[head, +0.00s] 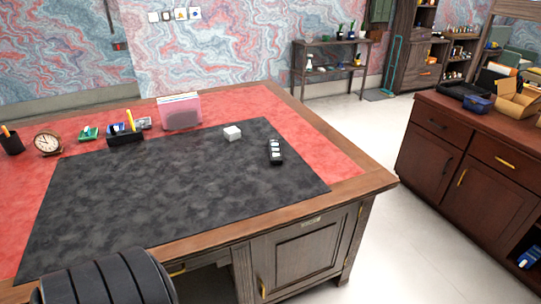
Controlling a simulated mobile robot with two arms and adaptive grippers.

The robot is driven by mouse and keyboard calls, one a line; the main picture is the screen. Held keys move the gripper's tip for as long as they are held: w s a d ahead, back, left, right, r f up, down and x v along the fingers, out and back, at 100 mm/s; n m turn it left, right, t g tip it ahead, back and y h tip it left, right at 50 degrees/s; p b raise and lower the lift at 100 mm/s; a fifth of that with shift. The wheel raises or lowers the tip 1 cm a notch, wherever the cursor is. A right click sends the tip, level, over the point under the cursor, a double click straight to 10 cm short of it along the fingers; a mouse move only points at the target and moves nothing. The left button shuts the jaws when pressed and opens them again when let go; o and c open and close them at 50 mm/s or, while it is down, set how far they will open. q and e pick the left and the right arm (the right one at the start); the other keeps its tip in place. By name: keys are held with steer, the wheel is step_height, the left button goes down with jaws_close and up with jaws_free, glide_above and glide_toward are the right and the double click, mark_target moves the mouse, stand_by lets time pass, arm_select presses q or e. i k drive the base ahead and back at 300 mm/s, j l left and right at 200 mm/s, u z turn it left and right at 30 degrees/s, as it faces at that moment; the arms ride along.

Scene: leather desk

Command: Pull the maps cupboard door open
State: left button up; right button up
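A dark wooden cupboard door (303,257) with a framed panel is at the right front of the desk, in the head view. It looks shut, flush with the desk front. A small label plate (311,220) sits above its panel, too small to read. A brass handle (263,289) is near the door's lower left edge, and brass hinges seem to show on its right side. Neither of my grippers is in view.
A black padded chair back (105,280) stands at the desk's front left. Bare floor (385,255) lies between the desk and a reddish-brown cabinet (480,190).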

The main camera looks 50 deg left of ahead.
mark_target(283, 262)
steer(key=u, duration=1.1)
